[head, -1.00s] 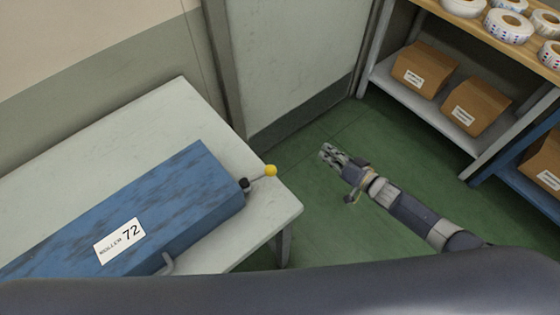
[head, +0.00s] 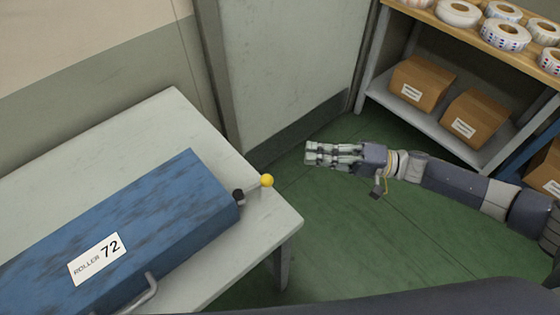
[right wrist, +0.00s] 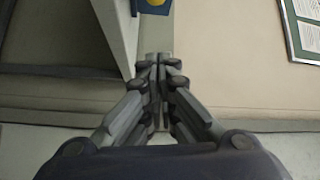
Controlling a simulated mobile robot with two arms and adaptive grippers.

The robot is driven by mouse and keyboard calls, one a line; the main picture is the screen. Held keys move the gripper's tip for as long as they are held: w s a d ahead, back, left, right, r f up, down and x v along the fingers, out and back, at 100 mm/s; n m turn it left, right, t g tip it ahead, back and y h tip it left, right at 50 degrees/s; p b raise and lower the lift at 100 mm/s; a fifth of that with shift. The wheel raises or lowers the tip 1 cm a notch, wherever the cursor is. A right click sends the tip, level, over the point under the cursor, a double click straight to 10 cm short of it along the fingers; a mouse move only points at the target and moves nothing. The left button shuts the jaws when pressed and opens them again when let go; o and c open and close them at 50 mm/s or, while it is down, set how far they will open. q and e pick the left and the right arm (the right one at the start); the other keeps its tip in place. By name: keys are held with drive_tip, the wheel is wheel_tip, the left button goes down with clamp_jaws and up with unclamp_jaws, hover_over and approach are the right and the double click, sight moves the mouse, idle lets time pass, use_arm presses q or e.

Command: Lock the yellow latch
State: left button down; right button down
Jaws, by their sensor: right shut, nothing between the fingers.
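The yellow latch (head: 267,181) is a round yellow knob on a short pale rod. It sticks out from a black pivot at the right end of the blue box (head: 160,215) marked "ROLLER 72". My right gripper (head: 309,153) is shut and empty, to the right of and beyond the knob, apart from it, pointing left. In the right wrist view my right gripper's fingers (right wrist: 158,62) are together with nothing between them. My left gripper is not in view.
The box lies on a pale table (head: 165,115) whose right corner is near the knob. A grey door panel (head: 285,65) stands behind. A shelf at right holds cardboard boxes (head: 421,83) and label rolls (head: 505,35). Green floor (head: 330,235) lies open between table and shelf.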

sight(253, 188)
drive_tip(key=f+p+x, duration=0.1)
drive_tip(key=p+x, duration=0.1)
drive_tip(key=x, duration=0.8)
drive_tip(key=s, duration=0.4)
drive_tip(key=shift+d+p, duration=0.15)
drive_tip(key=shift+p, duration=0.15)
drive_tip(key=shift+s+d+r+m+t+p, duration=0.1)
drive_tip(key=shift+s+d+m+t+p, duration=0.2)
drive_tip(key=shift+m+t+p, duration=0.3)
